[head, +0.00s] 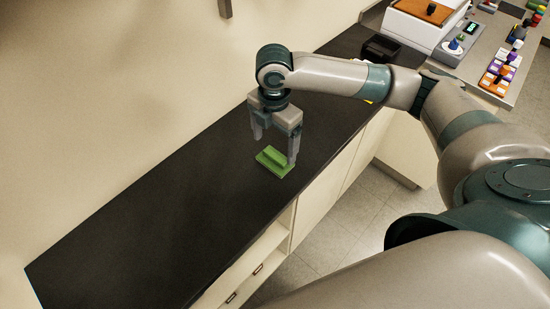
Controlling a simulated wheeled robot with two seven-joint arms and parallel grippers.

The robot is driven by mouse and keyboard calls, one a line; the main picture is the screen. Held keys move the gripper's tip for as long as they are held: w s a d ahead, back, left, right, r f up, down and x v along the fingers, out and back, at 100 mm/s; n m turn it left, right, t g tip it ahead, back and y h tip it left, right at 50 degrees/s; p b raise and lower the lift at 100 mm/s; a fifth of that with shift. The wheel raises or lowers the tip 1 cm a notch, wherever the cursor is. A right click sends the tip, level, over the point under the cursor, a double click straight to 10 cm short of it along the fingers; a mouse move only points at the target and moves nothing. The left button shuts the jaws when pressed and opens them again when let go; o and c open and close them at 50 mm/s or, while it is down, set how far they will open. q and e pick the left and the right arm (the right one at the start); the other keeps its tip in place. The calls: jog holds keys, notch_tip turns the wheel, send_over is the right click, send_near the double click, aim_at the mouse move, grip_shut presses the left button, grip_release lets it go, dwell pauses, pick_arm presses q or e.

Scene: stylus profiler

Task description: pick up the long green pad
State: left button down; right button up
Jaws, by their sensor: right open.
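The long green pad (273,164) lies on the dark countertop, near its front edge. It has a raised ridge along its top. My right gripper (275,150) points down over the pad with its two fingers apart, one toward the wall side and one toward the front edge. The front finger overlaps the pad's right end in the picture; I cannot tell whether it touches. Nothing is held between the fingers. My left gripper is not in view.
The dark countertop (150,230) is bare to the left of the pad, with a wall behind it. A black tray (380,48) sits farther along the counter. At the upper right a grey bench holds a white and brown device (425,14) and several coloured blocks (497,75).

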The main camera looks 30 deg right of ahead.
aim_at(275, 156)
jog(key=shift+s+f+p, duration=0.1)
jog(key=shift+f+p, duration=0.6)
jog(key=shift+f, duration=1.3)
jog(key=c, duration=1.1)
